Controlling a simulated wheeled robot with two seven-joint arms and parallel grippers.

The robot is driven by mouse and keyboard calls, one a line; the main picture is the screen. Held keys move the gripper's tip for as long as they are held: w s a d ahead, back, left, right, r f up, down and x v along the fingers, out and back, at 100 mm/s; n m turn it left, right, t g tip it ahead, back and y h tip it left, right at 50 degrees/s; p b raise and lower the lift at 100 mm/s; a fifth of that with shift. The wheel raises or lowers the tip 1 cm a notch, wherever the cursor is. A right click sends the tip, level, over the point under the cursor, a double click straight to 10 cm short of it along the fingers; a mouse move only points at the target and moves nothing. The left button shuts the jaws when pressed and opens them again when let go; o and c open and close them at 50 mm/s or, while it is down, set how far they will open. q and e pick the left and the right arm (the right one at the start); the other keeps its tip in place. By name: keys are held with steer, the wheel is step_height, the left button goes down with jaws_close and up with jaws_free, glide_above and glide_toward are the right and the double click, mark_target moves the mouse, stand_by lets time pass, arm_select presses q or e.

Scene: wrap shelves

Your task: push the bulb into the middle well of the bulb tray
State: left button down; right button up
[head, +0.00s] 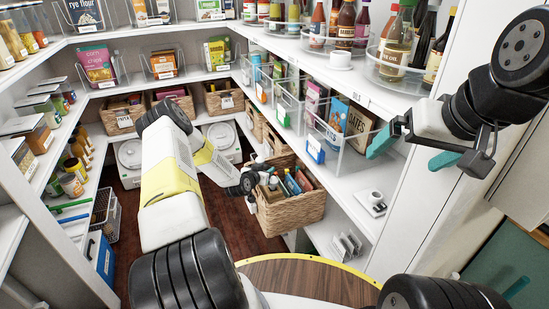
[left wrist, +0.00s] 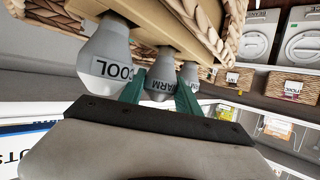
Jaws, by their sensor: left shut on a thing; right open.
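The left wrist view shows a tan bulb tray (left wrist: 150,33) along the top, beside woven wicker. A grey bulb marked COOL (left wrist: 108,60) hangs at its left in this tilted view. A grey bulb marked WARM (left wrist: 160,75) is in the middle, between the teal fingers of my left gripper (left wrist: 158,95), which is shut on it. Its top end meets the tray's edge; how deep it sits in the well is hidden. Another grey bulb (left wrist: 188,72) is partly hidden behind the right finger. In the head view my left gripper is by the basket. My right gripper (head: 420,150) is open and empty.
A wicker basket (head: 292,213) with bottles stands at the right of my left arm's end. A clear bin (head: 345,160) with packets is near my right gripper. A small cup (head: 375,197) is on the lower shelf. The dark floor (head: 245,235) is clear.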

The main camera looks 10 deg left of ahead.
arm_select(q)
steer(key=shift+f, duration=0.35)
steer(key=c, duration=0.9)
jaws_free()
steer(key=shift+f, duration=0.1)
steer(key=shift+o, duration=0.7)
steer(key=shift+s, duration=0.1)
steer(key=shift+s+d+f, duration=0.1)
steer(key=v, duration=0.7)
steer(key=shift+s+r, duration=0.1)
steer(key=shift+r, duration=0.35)
steer(key=shift+a, duration=0.25)
